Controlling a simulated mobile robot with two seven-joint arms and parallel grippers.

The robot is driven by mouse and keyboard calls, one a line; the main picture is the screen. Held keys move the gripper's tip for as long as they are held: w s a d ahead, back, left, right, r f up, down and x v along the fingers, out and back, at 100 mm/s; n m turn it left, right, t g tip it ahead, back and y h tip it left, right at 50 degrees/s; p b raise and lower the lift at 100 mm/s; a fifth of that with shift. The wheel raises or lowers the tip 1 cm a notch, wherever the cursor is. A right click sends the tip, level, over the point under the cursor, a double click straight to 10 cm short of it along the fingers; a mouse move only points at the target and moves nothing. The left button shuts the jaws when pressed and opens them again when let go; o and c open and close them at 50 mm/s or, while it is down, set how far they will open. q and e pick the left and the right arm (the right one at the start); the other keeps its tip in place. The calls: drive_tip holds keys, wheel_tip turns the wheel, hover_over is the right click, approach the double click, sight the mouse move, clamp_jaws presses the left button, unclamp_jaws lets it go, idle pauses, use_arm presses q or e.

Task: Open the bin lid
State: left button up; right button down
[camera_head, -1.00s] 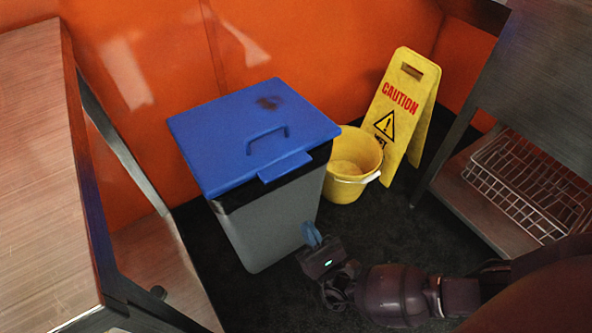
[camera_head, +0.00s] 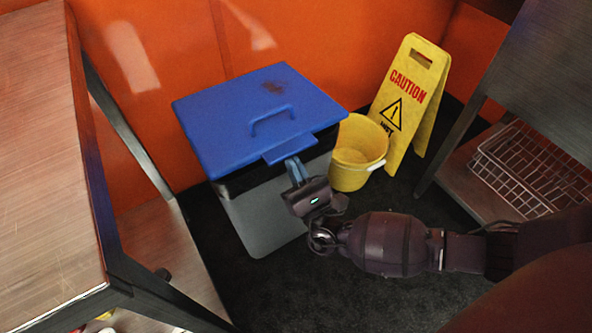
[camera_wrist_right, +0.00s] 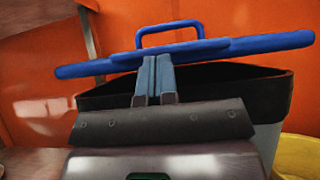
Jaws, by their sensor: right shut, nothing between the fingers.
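The bin (camera_head: 262,215) has a grey body with a black upper band and stands on the dark floor. Its blue lid (camera_head: 225,115) has a raised handle (camera_head: 271,117) and a front tab (camera_head: 290,149). In the right wrist view the lid (camera_wrist_right: 105,65) sits slightly above the black rim (camera_wrist_right: 265,90), with a narrow gap. My right gripper (camera_head: 293,164) is shut and empty, pointing up at the bin's front. Its fingertips (camera_wrist_right: 157,62) are at the underside of the lid's front edge; their exact contact is hidden. My left gripper is not in view.
A yellow bucket (camera_head: 355,172) stands close to the bin's right, with a yellow caution sign (camera_head: 408,105) behind it. A steel table (camera_head: 50,180) is at the left. A steel unit with a wire basket (camera_head: 530,170) is at the right. An orange wall is behind.

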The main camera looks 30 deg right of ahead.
drive_tip(key=shift+w+r, duration=0.1)
drive_tip(key=shift+r, duration=0.2)
